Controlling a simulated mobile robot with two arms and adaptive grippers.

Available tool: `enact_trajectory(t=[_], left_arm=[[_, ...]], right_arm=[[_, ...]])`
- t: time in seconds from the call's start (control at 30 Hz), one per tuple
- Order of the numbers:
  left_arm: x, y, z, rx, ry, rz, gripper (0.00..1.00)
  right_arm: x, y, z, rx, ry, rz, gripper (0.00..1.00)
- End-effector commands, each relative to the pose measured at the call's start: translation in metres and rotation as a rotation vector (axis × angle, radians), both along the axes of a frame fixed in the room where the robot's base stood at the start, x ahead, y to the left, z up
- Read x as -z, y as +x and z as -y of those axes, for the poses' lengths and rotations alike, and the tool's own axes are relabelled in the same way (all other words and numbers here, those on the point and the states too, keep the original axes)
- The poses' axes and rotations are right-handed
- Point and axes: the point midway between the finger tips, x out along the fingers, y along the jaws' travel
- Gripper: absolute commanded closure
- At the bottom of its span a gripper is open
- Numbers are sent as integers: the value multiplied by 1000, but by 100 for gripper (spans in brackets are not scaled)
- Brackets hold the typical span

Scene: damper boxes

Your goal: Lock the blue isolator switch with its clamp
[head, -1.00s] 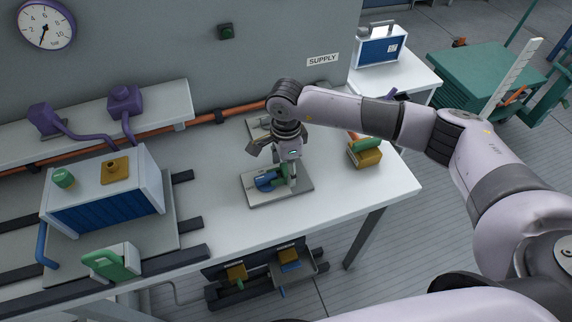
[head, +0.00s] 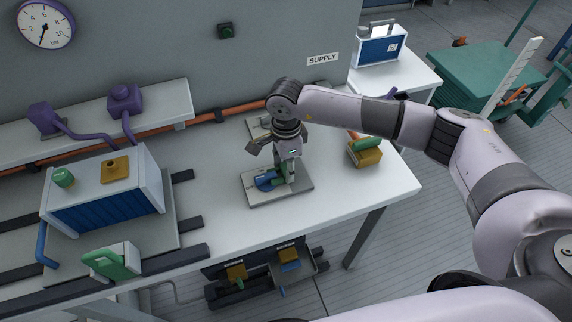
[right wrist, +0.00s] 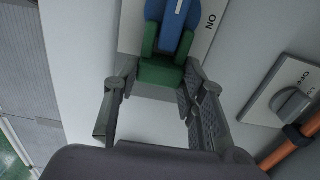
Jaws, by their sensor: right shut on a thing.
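The blue isolator switch (head: 265,180) is on a pale plate (head: 298,196) near the front of the white table. In the right wrist view its blue handle (right wrist: 176,30) lies beside the printed word ON. My right gripper (head: 287,178) points down over the plate. It is shut on the green clamp (right wrist: 160,73), which shows between its fingers in the right wrist view. The clamp's two prongs lie on either side of the blue handle's near end; whether it is fully seated I cannot tell. My left gripper is not in view.
A grey-knobbed switch (right wrist: 291,104) on its own plate is close behind, near the orange pipe (head: 235,113). A yellow block with a green part (head: 368,158) stands to the right. A blue-and-white box unit (head: 105,195) stands at left.

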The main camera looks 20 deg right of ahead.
Motion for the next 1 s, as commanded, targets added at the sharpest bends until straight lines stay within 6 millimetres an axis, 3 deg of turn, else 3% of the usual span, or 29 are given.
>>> enact_trajectory(t=[0.27, 0.53, 0.77, 0.8, 1.0], left_arm=[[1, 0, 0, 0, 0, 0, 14], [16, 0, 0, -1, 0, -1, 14], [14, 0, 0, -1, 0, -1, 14], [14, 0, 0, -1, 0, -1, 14], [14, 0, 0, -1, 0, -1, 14]], right_arm=[[0, 0, 2, 0, 0, 1, 100], [1, 2, 34, 2, -1, 2, 100], [-1, 2, 36, 1, -5, 1, 100], [-1, 2, 37, 1, -5, 1, 62], [-1, 2, 35, 1, -3, 1, 48]])
